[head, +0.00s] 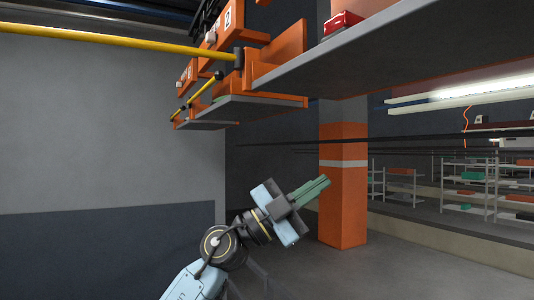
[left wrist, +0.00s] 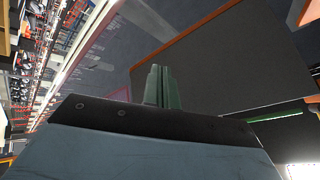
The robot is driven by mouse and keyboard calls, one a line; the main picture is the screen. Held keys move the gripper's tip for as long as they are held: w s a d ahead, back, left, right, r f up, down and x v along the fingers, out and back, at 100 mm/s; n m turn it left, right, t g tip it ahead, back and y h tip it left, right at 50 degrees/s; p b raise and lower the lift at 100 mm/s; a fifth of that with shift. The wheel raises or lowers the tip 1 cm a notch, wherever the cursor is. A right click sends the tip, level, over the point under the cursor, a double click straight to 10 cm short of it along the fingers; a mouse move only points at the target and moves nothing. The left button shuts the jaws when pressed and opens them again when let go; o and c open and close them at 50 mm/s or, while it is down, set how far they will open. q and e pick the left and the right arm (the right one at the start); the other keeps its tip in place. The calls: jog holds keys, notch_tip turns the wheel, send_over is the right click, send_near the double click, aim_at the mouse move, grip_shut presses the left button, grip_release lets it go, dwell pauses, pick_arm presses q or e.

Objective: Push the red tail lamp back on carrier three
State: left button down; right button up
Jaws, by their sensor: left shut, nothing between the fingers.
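A red tail lamp (head: 341,22) sits at the top of the head view, on the grey deck of the nearest carrier (head: 400,48), close to its left edge. That carrier's number cannot be read. My left gripper (head: 321,183) is below the deck and apart from the lamp, its green fingers shut and pointing up to the right. Its fingers also show in the left wrist view (left wrist: 160,86), in front of a dark panel with an orange edge (left wrist: 225,65). I cannot make out the lamp in the left wrist view. My right gripper is not in view.
Further orange carriers (head: 247,103) hang behind on the left, one with a 2 on its plate. A yellow rail (head: 110,38) runs along the upper left. An orange pillar (head: 342,195) stands behind my left gripper. Shelves (head: 470,190) stand far right.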

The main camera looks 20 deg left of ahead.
pick_arm(q)
jog(key=s+a+r+m+t+y+p, duration=0.1)
jog(key=s+r+y, duration=0.1)
jog(key=s+r, duration=0.45)
jog(key=s+a+r+m+t+y, duration=0.1)
jog(key=s+r+y, duration=0.2)
jog(key=r, duration=0.6)
jog(key=s+a+r+y+p, duration=0.1)
jog(key=s+r+y, duration=0.1)
jog(key=s+r, duration=0.45)
jog(key=p+x, duration=0.1)
jog(key=x, duration=0.1)
jog(key=p+x, duration=0.1)
jog(key=x, duration=0.2)
jog(key=a+r+p+x, duration=0.1)
jog(key=p+x, duration=0.1)
jog(key=x, duration=0.1)
jog(key=shift+w+d+r, duration=0.1)
jog(key=shift+w+r, duration=0.05)
jog(key=shift+w, duration=0.1)
jog(key=shift+w+d, duration=0.1)
jog(key=shift+w, duration=0.1)
